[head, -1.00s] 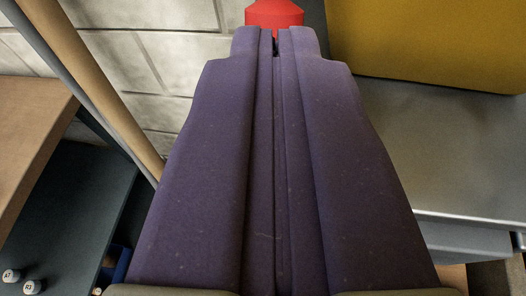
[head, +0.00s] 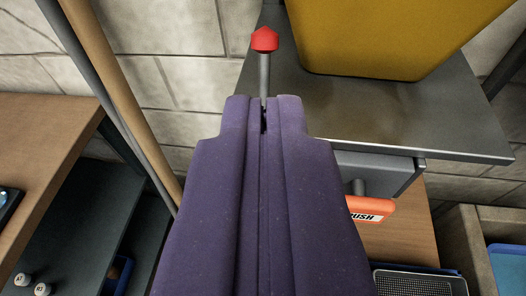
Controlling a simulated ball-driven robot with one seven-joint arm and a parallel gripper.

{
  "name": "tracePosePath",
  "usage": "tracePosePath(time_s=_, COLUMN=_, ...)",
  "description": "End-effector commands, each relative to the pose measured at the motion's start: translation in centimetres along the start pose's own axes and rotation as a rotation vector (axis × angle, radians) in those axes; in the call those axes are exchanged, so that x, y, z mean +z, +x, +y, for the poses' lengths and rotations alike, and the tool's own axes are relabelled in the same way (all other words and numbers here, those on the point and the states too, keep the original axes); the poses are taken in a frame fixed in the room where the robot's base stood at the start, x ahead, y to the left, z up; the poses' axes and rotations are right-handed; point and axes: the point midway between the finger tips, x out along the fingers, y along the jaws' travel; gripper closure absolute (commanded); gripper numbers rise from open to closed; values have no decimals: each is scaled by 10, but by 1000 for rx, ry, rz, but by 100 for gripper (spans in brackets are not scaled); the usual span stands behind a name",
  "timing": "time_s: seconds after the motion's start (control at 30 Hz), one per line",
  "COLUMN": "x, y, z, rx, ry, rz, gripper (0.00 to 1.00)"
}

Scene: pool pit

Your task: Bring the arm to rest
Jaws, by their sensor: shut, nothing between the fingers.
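My gripper (head: 264,108) has purple fingers that fill the lower middle of the head view. The fingers are shut against each other, with only a thin seam between them, and hold nothing.
A grey metal surface (head: 420,125) with a yellow container (head: 390,40) lies right. A wooden pole (head: 120,90) and wooden shelf (head: 40,150) stand left, before a block wall.

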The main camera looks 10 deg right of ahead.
Motion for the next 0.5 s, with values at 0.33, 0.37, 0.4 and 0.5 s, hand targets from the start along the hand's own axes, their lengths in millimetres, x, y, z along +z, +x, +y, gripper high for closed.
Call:
tracePosePath(time_s=0.33, x=0, y=0, z=0, rx=0, ry=0, rz=0, gripper=100)
tracePosePath(time_s=0.37, x=0, y=0, z=0, rx=0, ry=0, rz=0, gripper=100)
tracePosePath(time_s=0.4, x=0, y=0, z=0, rx=0, ry=0, rz=0, gripper=100)
tracePosePath(time_s=0.5, x=-12, y=-1, z=-3, rx=-30, ry=18, rz=3, gripper=100)
